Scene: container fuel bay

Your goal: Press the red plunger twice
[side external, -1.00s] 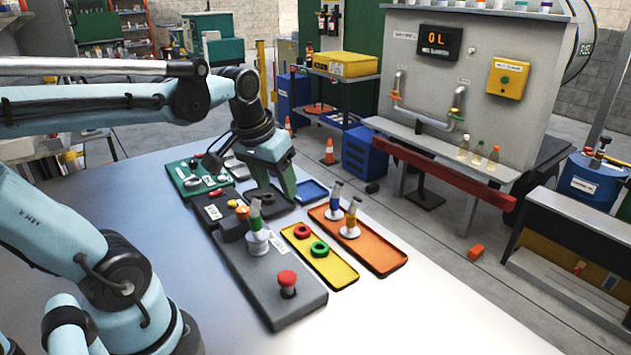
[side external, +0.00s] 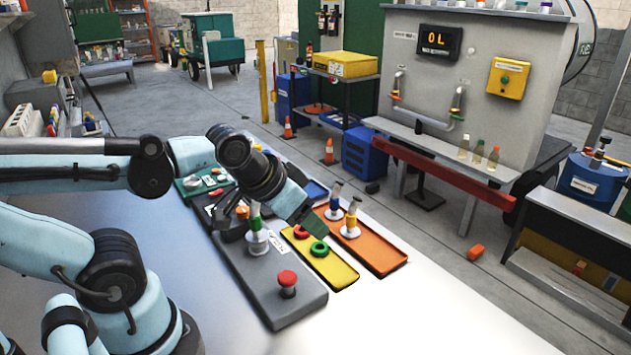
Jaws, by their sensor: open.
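The red plunger (side external: 287,281) is a mushroom-shaped red cap on a dark stem, near the front end of a grey panel (side external: 290,307) on the table. It stands up and nothing touches it. My gripper (side external: 308,228) is open and empty, tilted down to the right.
A green-banded vial (side external: 255,222) stands on the grey panel behind the plunger. An orange tray (side external: 388,258) holds two banded vials. Bare table lies right of the panel's front.

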